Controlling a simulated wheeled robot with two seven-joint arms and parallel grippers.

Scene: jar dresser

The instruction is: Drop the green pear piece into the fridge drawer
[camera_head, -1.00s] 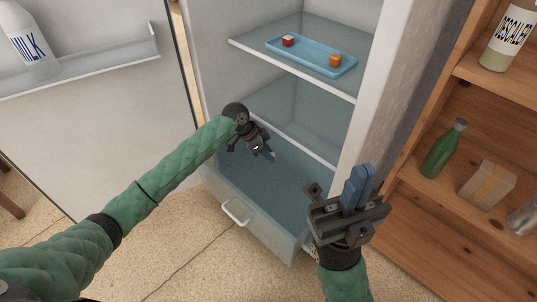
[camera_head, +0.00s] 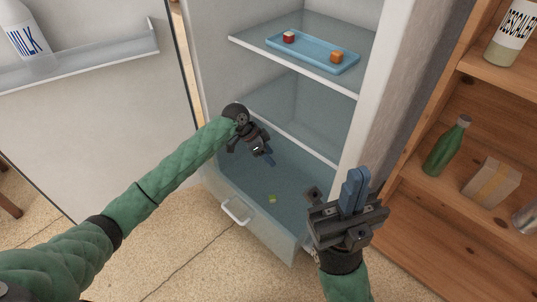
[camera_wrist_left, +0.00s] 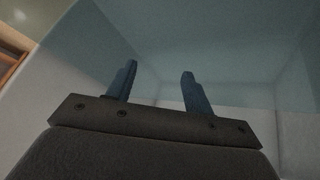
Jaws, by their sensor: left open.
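The small green pear piece (camera_head: 272,198) lies on the floor of the open fridge drawer (camera_head: 262,228). My left gripper (camera_head: 267,158) is open and empty, above the rear part of the drawer and apart from the pear piece. In the left wrist view, the two blue fingers of my left gripper (camera_wrist_left: 158,88) stand apart with nothing between them. The pear piece does not show in that view. My right gripper (camera_head: 354,190) is in front of the fridge's right side, its blue fingers together with nothing visible between them.
A blue tray (camera_head: 312,62) with a red piece (camera_head: 289,37) and an orange piece (camera_head: 336,57) sits on the upper fridge shelf (camera_head: 350,88). The open door with a milk bottle (camera_head: 30,42) is at left. A wooden shelf with a green bottle (camera_head: 446,147) and a box (camera_head: 491,183) is at right.

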